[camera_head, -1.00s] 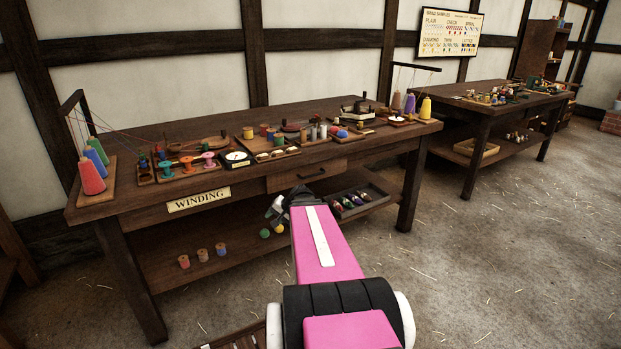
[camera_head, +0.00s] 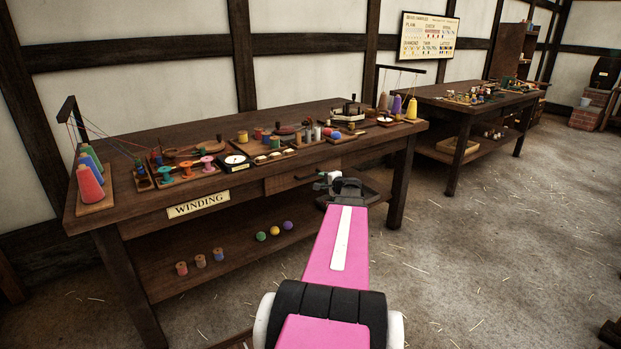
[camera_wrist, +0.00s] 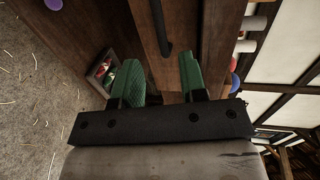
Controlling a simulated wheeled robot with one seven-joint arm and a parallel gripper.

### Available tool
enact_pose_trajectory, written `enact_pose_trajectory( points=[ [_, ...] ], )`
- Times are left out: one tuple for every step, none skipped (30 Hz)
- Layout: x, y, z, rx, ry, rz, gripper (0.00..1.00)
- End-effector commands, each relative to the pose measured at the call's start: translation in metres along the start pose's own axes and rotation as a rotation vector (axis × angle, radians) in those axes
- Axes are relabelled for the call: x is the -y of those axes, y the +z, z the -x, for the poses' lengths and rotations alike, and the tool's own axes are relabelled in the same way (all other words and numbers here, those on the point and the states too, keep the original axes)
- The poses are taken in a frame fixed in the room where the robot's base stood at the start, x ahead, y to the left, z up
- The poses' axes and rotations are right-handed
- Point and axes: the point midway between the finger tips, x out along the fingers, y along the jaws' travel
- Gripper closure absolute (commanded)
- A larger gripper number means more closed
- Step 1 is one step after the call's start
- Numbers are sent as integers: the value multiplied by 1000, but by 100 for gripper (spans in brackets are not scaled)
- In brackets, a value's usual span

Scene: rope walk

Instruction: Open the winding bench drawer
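The winding bench (camera_head: 240,190) is a dark wooden table with a WINDING label (camera_head: 198,204) on its front. Its drawer (camera_head: 283,183) sits under the top, right of the label, and looks shut. The dark bar handle (camera_head: 305,177) is partly in view left of my gripper (camera_head: 328,180), which is in front of the drawer's right part. In the wrist view, the handle (camera_wrist: 160,28) runs down from the top edge to between the green fingertips of my gripper (camera_wrist: 160,62). The fingers are open and apart, with nothing between them that I can see gripped. Depth to the handle is unclear.
Spools, a dial and trays cover the bench top (camera_head: 130,190). Small balls (camera_head: 274,231) and spools (camera_head: 200,261) sit on the lower shelf, with a tray (camera_wrist: 101,70) partly behind my arm. A second bench (camera_head: 475,105) stands right. Floor (camera_head: 480,240) in front is clear.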

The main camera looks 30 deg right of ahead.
Motion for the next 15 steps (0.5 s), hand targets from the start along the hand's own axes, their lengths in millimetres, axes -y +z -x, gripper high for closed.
enact_pose_trajectory(
  points=[
    [0,-1,-7,1,0,0,61],
    [0,-1,-11,1,0,0,61],
    [0,-1,-17,2,0,0,61],
    [0,0,-22,3,0,0,61],
    [0,-1,-27,3,0,0,61],
    [0,-1,-34,3,0,0,61],
    [0,-1,-39,3,0,0,61],
    [0,-1,-45,3,1,0,61],
    [0,-1,-52,3,1,0,61],
    [0,-1,-58,3,1,1,61],
    [0,-1,-63,4,1,1,61],
    [0,-1,-70,3,1,1,61],
    [0,-1,-75,3,1,1,61],
    [0,-1,-80,3,1,1,61],
    [0,0,-85,3,1,1,61]
  ],
)
